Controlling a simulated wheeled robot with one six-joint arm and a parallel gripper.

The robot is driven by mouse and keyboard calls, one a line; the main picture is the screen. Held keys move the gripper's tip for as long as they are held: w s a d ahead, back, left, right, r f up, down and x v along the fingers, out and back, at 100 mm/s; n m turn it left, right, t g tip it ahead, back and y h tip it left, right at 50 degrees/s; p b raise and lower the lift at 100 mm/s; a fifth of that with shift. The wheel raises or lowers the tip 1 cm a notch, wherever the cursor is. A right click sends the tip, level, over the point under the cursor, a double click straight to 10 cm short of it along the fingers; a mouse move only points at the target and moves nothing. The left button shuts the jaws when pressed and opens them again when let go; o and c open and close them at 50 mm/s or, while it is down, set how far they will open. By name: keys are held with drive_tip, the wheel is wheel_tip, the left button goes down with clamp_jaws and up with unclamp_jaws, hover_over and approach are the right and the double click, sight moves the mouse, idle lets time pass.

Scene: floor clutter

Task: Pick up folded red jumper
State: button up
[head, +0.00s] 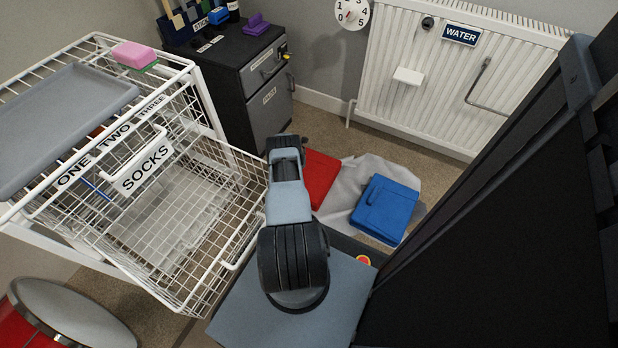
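A folded red garment (320,178), which looks like the red jumper, lies on the carpet just right of my arm. My arm covers its left side, so I cannot see its full outline. My arm reaches forward over the floor from my base. My gripper's fingers do not show; the arm's own links seem to hide them. I cannot tell how near the fingers are to the red garment or whether they hold anything.
A folded blue garment (384,207) lies right of the red one, on a pale grey cloth (345,195). A white wire basket trolley (217,150), with an open drawer labelled SOCKS, stands left. A dark cabinet (265,80) and a white radiator (450,85) stand behind.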

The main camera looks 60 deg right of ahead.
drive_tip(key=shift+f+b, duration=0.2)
drive_tip(key=shift+b, duration=0.2)
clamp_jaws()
idle(0.5)
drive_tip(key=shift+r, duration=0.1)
